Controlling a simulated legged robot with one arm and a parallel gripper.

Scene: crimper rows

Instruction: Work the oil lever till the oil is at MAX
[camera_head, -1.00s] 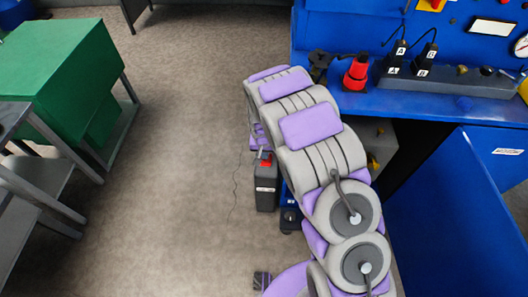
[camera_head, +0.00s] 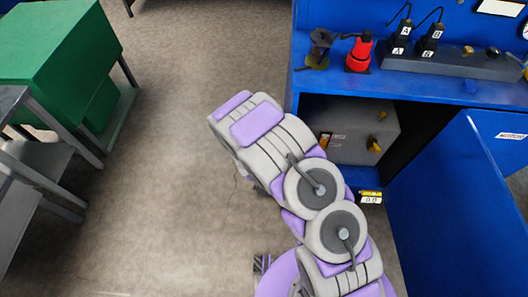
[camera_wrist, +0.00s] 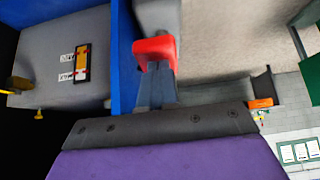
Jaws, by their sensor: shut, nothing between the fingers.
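A red handle (camera_wrist: 155,48) on a grey block (camera_wrist: 158,14) is at the top middle of the wrist view. I take it for the oil lever. My gripper (camera_wrist: 156,84) is shut and empty, its tips close under the red handle; I cannot tell whether they touch. The grey tank (camera_wrist: 45,45) is at the left, with an upright oil gauge (camera_wrist: 82,62) and two small labels; I cannot read the level. In the head view the tank (camera_head: 360,125) sits in the blue cabinet, its gauge (camera_head: 325,141) tiny. My arm hides my gripper and the lever there.
An open blue door (camera_head: 440,210) stands at the right. A green cabinet (camera_head: 50,60) is at the left. The floor between is clear.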

